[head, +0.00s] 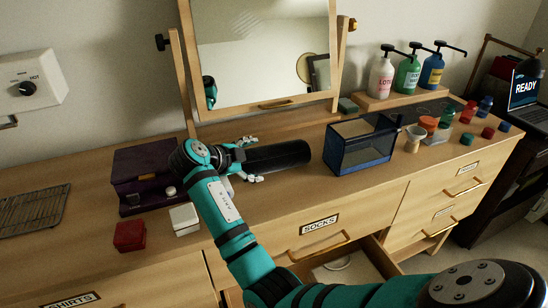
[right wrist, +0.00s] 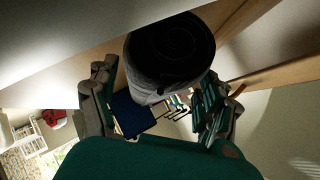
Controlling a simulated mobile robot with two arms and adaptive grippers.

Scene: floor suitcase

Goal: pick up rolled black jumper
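The rolled black jumper (head: 278,156) lies on its side on the wooden dresser top, below the mirror. My right gripper (head: 248,161) is at its left end, with fingers spread on either side of the roll. In the right wrist view, the round dark end of the jumper (right wrist: 170,48) shows between the spread fingers of the right gripper (right wrist: 160,105). A gap shows beside the left finger; contact on the other side is unclear. My wrist hides the roll's left end in the head view. My left gripper is not in view.
A dark blue mesh box (head: 362,146) stands close right of the roll. A purple box (head: 143,170) is left of my gripper. A red block (head: 129,236) and white block (head: 184,218) lie near the front. The mirror (head: 266,50) stands behind. An open drawer (head: 375,262) juts out below.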

